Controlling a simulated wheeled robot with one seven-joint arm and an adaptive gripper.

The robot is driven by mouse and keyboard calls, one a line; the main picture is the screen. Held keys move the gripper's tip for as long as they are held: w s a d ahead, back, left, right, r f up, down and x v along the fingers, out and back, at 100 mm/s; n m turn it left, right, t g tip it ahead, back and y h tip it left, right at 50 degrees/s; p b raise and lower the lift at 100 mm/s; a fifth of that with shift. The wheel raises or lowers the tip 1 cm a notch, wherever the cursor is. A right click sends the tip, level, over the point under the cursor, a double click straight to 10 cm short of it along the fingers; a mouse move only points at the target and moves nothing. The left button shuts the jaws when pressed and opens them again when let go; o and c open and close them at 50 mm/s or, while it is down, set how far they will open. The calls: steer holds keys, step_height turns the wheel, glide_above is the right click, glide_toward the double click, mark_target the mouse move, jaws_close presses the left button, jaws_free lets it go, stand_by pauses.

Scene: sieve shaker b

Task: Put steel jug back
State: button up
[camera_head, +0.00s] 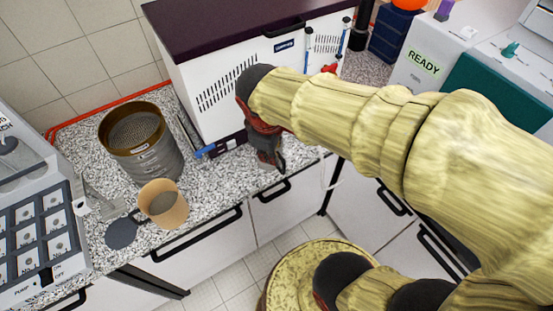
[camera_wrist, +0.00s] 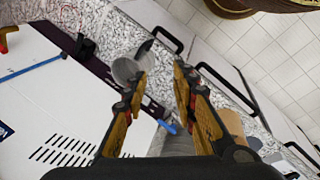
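A small grey metal vessel that looks like the steel jug (camera_wrist: 127,69) is on the speckled counter in the wrist view, at the foot of the white machine. It is just past my left-hand finger, which covers part of it. I cannot tell its tilt. My gripper (camera_wrist: 160,80) is open, with a gap between its two fingers and nothing seen held. In the head view my gripper (camera_head: 266,155) points down over the counter in front of the white machine. The jug is not clearly visible there, largely hidden by my gripper.
The sieve stack (camera_head: 150,160), a tan cup (camera_head: 170,212) and a dark disc (camera_head: 121,233) stand left on the counter (camera_head: 215,187). A blue-handled tool (camera_head: 204,151) lies beside the white machine (camera_head: 215,85). The panelled device (camera_head: 40,235) is far left. Drawer handles line the front edge.

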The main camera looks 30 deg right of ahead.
steer(key=s+a+r+m+t+y, duration=0.2)
steer(key=s+a+r+m+t, duration=0.1)
steer(key=s+r+m, duration=0.3)
steer(key=shift+s+a+r+m, duration=0.15)
steer(key=shift+s+r+m, duration=0.15)
steer(key=shift+s+m, duration=0.5)
steer(key=shift+w, duration=0.1)
step_height(320, 180, down, 7)
steer(key=b, duration=0.7)
steer(key=shift+f, duration=0.1)
